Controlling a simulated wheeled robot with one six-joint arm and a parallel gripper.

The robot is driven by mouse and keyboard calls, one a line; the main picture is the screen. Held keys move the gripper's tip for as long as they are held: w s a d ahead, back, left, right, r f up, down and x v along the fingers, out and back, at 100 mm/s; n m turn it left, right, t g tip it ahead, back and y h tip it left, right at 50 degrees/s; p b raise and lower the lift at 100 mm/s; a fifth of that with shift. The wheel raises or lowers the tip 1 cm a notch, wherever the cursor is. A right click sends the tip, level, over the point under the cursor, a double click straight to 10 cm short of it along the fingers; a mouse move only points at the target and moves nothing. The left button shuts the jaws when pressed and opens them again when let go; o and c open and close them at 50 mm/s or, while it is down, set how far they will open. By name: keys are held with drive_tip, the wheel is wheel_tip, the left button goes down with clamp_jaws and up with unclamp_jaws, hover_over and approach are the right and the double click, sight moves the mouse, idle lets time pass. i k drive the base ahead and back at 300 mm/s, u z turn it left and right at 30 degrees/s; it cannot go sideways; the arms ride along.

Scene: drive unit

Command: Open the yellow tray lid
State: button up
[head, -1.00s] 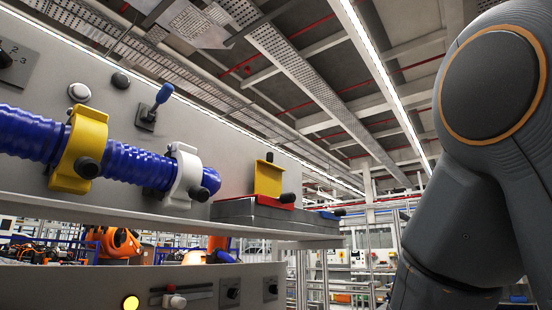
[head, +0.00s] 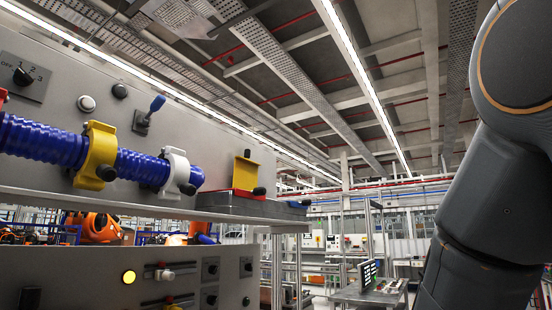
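The yellow lid (head: 246,173) stands upright on a low grey tray (head: 222,202) at the right end of the shelf. A red strip and a black knob lie at the lid's lower edge. A yellow clamp (head: 98,156) with a black knob sits around the blue corrugated hose (head: 42,139), left of the tray. My gripper is out of the head view. Only my grey arm links show along the right edge, apart from the tray.
A white clamp (head: 176,171) holds the hose's right end. A blue-tipped lever (head: 150,113) and a rotary dial (head: 24,76) are on the grey panel. A lower panel (head: 80,280) carries a lit yellow button (head: 129,277). A screen on a stand (head: 368,275) is further back.

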sight(246, 171)
drive_tip(key=z, duration=0.75)
drive_tip(key=i, duration=1.1)
drive_tip(key=u, duration=0.1)
